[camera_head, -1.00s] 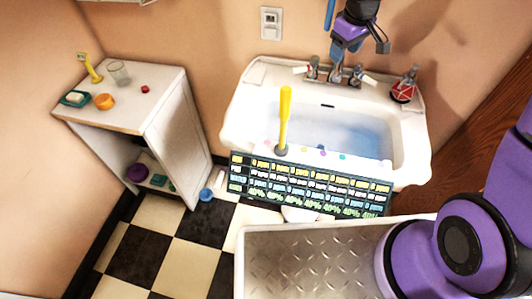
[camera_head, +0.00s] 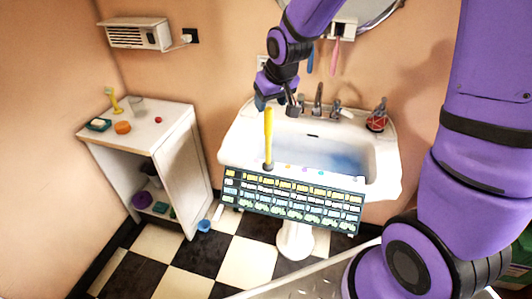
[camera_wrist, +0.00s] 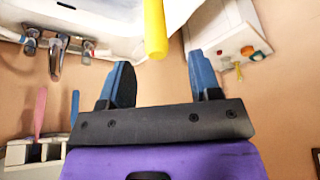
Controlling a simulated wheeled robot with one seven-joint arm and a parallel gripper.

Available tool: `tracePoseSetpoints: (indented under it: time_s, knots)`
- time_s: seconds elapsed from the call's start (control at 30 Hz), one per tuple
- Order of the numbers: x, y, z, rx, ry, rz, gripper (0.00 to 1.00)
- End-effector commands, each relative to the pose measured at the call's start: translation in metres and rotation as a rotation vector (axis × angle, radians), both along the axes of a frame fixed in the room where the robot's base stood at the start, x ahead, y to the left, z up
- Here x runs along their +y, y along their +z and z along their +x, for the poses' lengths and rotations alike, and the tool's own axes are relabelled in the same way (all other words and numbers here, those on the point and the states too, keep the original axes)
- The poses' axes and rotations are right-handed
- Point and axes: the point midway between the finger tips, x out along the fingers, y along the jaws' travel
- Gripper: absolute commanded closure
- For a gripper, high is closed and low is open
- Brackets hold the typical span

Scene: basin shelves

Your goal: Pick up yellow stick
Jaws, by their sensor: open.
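The yellow stick (camera_head: 268,136) stands upright at the front left edge of the white sink (camera_head: 232,146), its lower end in a dark round base. In the wrist view the yellow stick (camera_wrist: 155,28) shows at the top, beyond the fingertips and roughly between them in the picture. My gripper (camera_head: 275,103) is open and empty above the basin, close to the stick's upper end. In the wrist view my gripper (camera_wrist: 162,82) has its two blue fingers wide apart, with nothing between them.
A patterned board (camera_head: 290,204) hangs across the sink's front. Faucets (camera_head: 318,100) and a red bottle (camera_head: 377,116) stand at the sink's back.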

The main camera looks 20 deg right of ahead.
Motion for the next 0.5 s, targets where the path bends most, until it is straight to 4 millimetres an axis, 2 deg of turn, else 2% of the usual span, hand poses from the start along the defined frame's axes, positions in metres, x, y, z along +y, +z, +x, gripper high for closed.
tracePoseSetpoints:
  time_s: [0.27,0.5]
  knots:
    - [0.001,-0.016,0.006,0.001,0.002,-0.001,0.43]
    - [0.002,-0.042,0.019,0.002,0.003,-0.001,0.43]
